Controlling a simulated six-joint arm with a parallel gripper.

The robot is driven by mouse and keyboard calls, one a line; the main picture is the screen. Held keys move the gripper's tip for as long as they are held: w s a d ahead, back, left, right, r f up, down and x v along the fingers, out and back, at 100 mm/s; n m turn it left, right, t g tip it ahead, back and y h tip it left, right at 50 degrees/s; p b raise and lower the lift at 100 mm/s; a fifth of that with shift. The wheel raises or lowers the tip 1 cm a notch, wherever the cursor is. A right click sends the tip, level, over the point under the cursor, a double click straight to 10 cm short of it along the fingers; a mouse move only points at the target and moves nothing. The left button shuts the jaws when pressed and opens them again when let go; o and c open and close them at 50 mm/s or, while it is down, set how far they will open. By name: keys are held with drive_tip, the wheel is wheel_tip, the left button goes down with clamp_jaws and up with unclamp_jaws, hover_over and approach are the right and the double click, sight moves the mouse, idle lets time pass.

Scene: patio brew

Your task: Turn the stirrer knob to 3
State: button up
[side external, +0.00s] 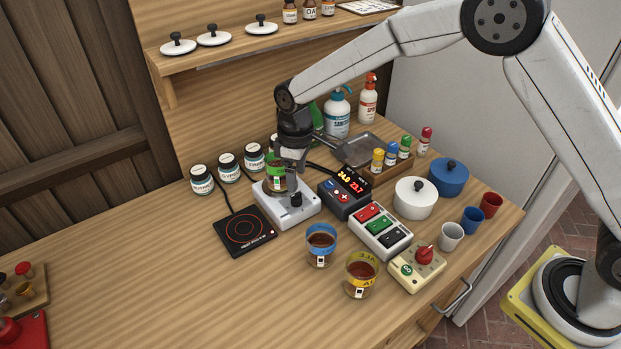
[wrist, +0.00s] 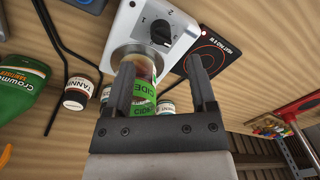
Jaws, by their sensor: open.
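The stirrer (side external: 283,214) is a white box on the table with a black knob (side external: 296,200) on its front top. The knob also shows in the wrist view (wrist: 161,33), with a pale pointer line and printed numbers around it, among them 1 and 2. I cannot tell for sure which number it points at. A jar of brown liquid with a green label (wrist: 143,94) stands on the stirrer behind the knob. My gripper (wrist: 160,62) is open, its fingers apart on either side of the jar in the wrist view. In the side view my gripper (side external: 291,162) is over the stirrer, partly hiding the jar.
A black hot plate (side external: 244,231) is left of the stirrer, and a display unit (side external: 344,193) is right of it. Several small labelled jars (side external: 228,167) stand behind. Two cups of brown liquid, blue-banded (side external: 320,246) and yellow-banded (side external: 361,275), stand in front.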

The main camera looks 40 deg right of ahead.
drive_tip(key=shift+r, duration=0.9)
drive_tip(key=shift+d, duration=0.15)
drive_tip(key=shift+s+d+r, duration=0.1)
drive_tip(key=shift+s+d, duration=0.05)
drive_tip(key=shift+d, duration=0.05)
drive_tip(key=s+d+r+m+t, duration=0.1)
drive_tip(key=s+d+m, duration=0.2)
drive_tip(key=s+d, duration=0.5)
drive_tip(key=s+d+m+t, duration=0.2)
drive_tip(key=s+d+m, duration=0.2)
drive_tip(key=s+d, duration=0.4)
drive_tip(key=s, duration=0.5)
drive_tip(key=shift+r+m, duration=0.3)
drive_tip(key=shift+r, duration=0.1)
